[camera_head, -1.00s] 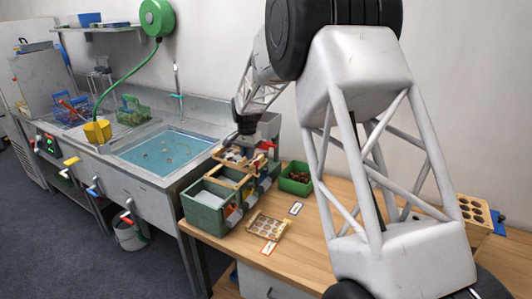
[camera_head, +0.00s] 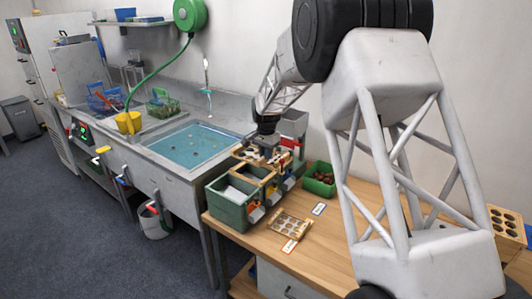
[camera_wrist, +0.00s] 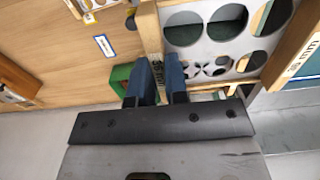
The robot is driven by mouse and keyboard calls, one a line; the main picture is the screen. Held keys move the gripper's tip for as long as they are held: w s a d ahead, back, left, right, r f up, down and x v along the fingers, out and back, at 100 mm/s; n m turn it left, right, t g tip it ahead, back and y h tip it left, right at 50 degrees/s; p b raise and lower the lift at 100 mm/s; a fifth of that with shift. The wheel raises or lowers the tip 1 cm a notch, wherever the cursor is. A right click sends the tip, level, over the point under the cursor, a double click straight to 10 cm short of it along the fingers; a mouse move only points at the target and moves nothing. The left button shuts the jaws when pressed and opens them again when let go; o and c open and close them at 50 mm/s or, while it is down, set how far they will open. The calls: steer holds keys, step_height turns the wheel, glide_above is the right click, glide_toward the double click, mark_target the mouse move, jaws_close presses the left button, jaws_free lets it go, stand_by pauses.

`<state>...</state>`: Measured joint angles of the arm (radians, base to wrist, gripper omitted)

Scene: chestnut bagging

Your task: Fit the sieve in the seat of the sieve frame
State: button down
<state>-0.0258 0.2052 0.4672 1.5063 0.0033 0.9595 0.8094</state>
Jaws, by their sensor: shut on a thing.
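My gripper (camera_head: 267,147) is over the back part of the green sieve frame (camera_head: 232,214), which has wooden-edged openings on top. In the wrist view my gripper (camera_wrist: 155,88) is shut on the wooden rim of a sieve (camera_wrist: 197,35), a pale plate with large round holes. The sieve (camera_head: 250,153) shows partly under my gripper in the head view. Green and smaller holes show through and below its plate in the wrist view. I cannot tell whether it touches the seat, which it and my gripper hide.
A second holed sieve (camera_head: 290,224) lies on the wooden table (camera_head: 335,240) in front of the frame, near label cards (camera_head: 318,209). A green bin of chestnuts (camera_head: 319,180) stands right of the frame. A water-filled sink (camera_head: 193,145) is at the left. Another holed wooden block (camera_head: 505,222) is at far right.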

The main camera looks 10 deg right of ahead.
steer(key=shift+f, duration=2.8)
steer(key=shift+f, duration=0.65)
steer(key=c, duration=0.8)
jaws_free()
steer(key=shift+r, duration=0.15)
steer(key=shift+r, duration=2.85)
